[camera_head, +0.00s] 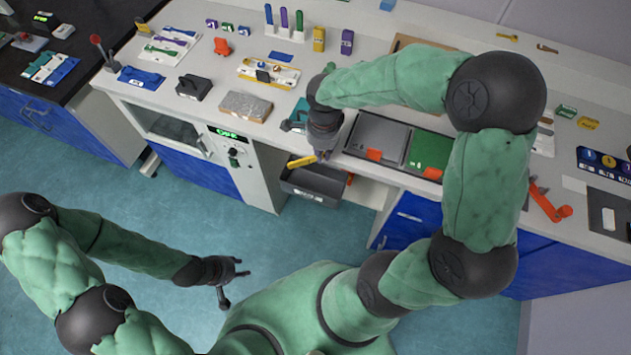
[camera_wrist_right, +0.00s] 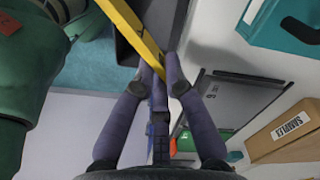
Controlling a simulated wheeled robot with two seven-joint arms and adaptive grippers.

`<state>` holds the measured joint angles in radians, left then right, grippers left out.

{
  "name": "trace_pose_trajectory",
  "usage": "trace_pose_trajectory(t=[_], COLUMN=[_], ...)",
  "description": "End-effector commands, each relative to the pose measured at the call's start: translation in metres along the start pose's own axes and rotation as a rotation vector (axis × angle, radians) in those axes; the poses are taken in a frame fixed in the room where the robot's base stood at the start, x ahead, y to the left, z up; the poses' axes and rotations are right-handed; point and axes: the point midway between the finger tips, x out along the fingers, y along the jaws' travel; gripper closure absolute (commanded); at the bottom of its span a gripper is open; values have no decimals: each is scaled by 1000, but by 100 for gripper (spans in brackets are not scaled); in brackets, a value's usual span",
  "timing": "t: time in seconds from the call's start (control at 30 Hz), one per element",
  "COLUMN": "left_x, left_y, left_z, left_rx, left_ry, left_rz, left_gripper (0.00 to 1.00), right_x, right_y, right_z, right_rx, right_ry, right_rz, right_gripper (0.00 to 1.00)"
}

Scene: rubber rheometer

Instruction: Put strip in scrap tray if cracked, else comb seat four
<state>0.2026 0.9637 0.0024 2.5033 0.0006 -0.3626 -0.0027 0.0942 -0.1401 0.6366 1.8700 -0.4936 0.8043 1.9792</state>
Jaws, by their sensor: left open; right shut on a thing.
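My right gripper (camera_head: 322,154) is shut on a yellow strip (camera_head: 301,161) at the counter's front edge. The wrist view shows the strip (camera_wrist_right: 132,28) slanting out from between the fingertips (camera_wrist_right: 160,68). I cannot tell whether the strip is cracked. A dark open tray (camera_head: 312,187), perhaps the scrap tray, stands below the counter, just under the strip; part of it also shows behind the strip in the wrist view (camera_wrist_right: 158,18). My left gripper (camera_head: 236,280) is open and empty above the floor. I cannot make out which fixture is the comb.
A cream rack with small parts (camera_head: 268,73) and a speckled block (camera_head: 245,107) stand on the counter to the left. A grey panel (camera_head: 377,136) and a green panel (camera_head: 430,151) lie to the right. The wrist view shows a SAMPLES box (camera_wrist_right: 287,130). The floor (camera_head: 180,240) is clear.

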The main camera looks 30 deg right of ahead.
Motion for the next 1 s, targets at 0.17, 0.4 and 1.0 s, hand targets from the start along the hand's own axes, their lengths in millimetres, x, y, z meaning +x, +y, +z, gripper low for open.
trace_pose_trajectory(t=[0.17,0.4,1.0], left_x=[16,20,19], left_y=[-6,-7,-7], left_z=[0,-1,-1], left_rx=[0,0,0], left_ry=[0,0,0], left_rz=[0,0,0], left_gripper=[60,60,60], right_x=[24,32,30], right_y=[0,0,0], right_z=[0,0,0], right_rx=[-1,-1,-2], right_ry=[1,0,0], right_rz=[2,0,0], right_gripper=[100,100,60])
